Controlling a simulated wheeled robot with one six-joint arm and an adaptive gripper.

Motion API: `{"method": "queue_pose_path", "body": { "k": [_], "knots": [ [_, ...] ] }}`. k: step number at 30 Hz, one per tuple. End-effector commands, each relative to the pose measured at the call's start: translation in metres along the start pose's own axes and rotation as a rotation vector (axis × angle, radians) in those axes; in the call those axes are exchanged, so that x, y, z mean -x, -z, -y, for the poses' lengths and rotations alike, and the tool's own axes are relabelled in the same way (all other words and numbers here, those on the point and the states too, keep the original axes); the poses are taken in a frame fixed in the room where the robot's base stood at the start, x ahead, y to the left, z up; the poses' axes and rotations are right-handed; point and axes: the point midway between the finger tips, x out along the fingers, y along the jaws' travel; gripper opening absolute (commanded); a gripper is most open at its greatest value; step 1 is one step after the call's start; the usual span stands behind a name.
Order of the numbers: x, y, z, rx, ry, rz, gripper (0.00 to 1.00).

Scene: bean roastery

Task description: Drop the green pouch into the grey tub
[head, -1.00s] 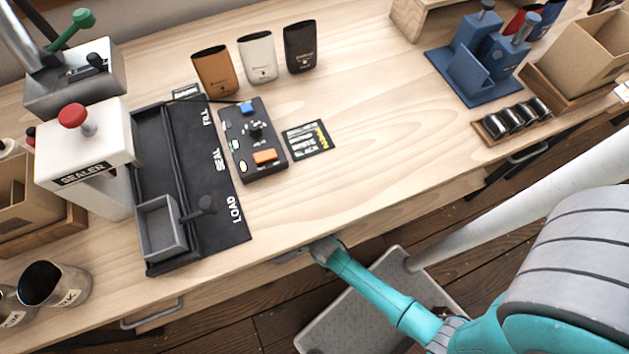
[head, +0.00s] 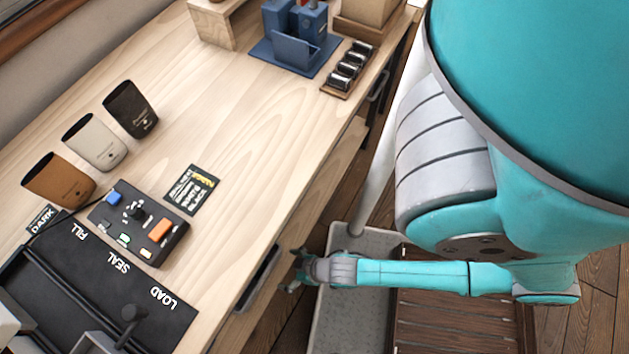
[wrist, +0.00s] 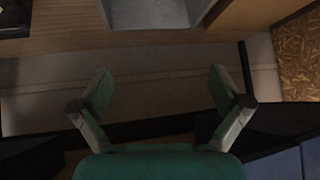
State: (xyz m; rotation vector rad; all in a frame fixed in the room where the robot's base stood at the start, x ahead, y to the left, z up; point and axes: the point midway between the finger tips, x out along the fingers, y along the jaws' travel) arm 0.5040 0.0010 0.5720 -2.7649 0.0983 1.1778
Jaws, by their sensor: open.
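I see no green pouch in either view. No tub is clear in the head view. In the wrist view a grey box-like thing (wrist: 155,14) is cut off by the top edge; I cannot tell whether it is the grey tub. My gripper (head: 293,270) is beside the bench's front edge in the head view. In the wrist view my gripper (wrist: 160,90) has its two green-grey fingers spread wide with nothing between them.
Brown (head: 60,182), cream (head: 96,142) and black (head: 132,110) pouches stand on the bench (head: 245,150). A black control box (head: 138,222), a label card (head: 192,189) and a blue stand (head: 295,45) share it. The bench's middle is bare.

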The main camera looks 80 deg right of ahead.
Motion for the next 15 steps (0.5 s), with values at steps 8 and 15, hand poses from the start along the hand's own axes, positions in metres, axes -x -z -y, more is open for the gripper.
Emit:
{"method": "queue_pose_path", "body": {
  "k": [8, 15],
  "knots": [
    [0.129, 0.055, 0.009, 0.066, 0.051, -0.235, 1.00],
    [0.231, 0.120, 0.017, 0.118, 0.056, -0.431, 1.00]
  ]
}}
